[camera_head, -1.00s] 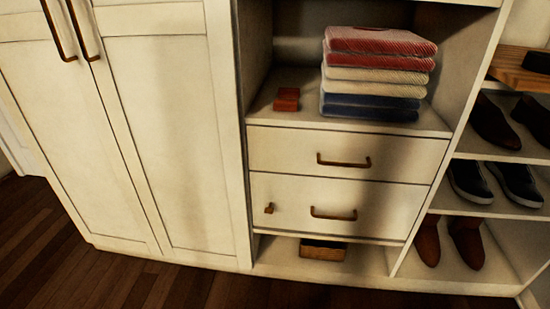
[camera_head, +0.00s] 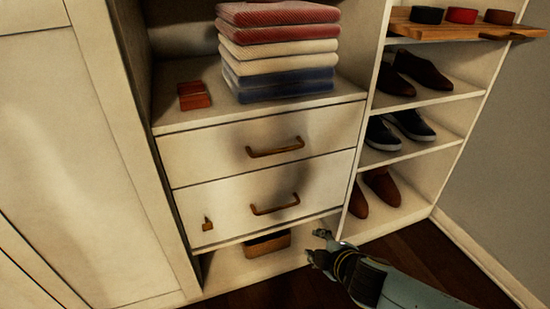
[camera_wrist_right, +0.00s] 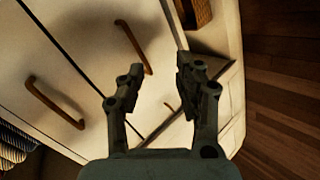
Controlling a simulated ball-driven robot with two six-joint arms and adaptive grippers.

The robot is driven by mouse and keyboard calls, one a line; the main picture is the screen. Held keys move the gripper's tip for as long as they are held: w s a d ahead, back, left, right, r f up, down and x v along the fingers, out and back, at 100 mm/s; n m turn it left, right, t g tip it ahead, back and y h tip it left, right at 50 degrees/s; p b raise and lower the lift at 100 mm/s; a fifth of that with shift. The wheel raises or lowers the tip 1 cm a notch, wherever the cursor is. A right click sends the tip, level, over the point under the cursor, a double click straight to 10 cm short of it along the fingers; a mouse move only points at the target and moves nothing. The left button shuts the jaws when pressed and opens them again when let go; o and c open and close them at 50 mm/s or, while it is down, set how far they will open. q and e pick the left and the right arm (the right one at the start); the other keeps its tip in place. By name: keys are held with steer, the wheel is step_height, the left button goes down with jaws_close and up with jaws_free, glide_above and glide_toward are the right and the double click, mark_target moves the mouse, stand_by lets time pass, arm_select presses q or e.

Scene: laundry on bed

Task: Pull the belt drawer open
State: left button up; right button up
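Two closed white drawers are stacked in the wardrobe, an upper drawer (camera_head: 210,155) and a lower drawer (camera_head: 235,192). Each has a brown bar handle, the upper handle (camera_head: 275,149) and the lower handle (camera_head: 275,206). A small brown piece (camera_head: 207,224) sits at the left of the lower drawer's front. I cannot tell which is the belt drawer. My right gripper (camera_head: 318,245) is below and right of the lower handle, apart from it. In the wrist view the right gripper (camera_wrist_right: 155,75) is open and empty, with a handle (camera_wrist_right: 133,46) beyond its fingers. My left gripper is not in view.
Folded clothes (camera_head: 278,50) and a red box (camera_head: 194,96) lie above the drawers. An open compartment below holds a brown box (camera_head: 267,243). Shoe shelves (camera_head: 440,140) stand at right, under a wooden board (camera_head: 460,29) with rolled belts. Dark floor (camera_head: 440,255) is clear at the lower right.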

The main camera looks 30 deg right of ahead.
steer(key=w+r+n+t, duration=0.35)
steer(key=w+r, duration=0.35)
steer(key=r, duration=0.5)
steer(key=t+b, duration=0.1)
steer(key=t, duration=0.1)
glide_toward(280, 152)
steer(key=shift+n+g+h, duration=0.25)
steer(key=shift+n+h, duration=0.15)
steer(key=shift+n, duration=0.05)
steer(key=x, duration=0.5)
steer(key=b+x, duration=0.1)
steer(key=x, duration=0.3)
steer(key=shift+w+a, duration=0.15)
steer(key=shift+w, duration=0.7)
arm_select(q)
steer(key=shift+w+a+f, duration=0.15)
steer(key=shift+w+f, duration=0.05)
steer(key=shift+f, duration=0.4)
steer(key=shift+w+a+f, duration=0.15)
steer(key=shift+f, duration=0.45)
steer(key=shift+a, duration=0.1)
arm_select(e)
steer(key=shift+c, duration=0.2)
jaws_close()
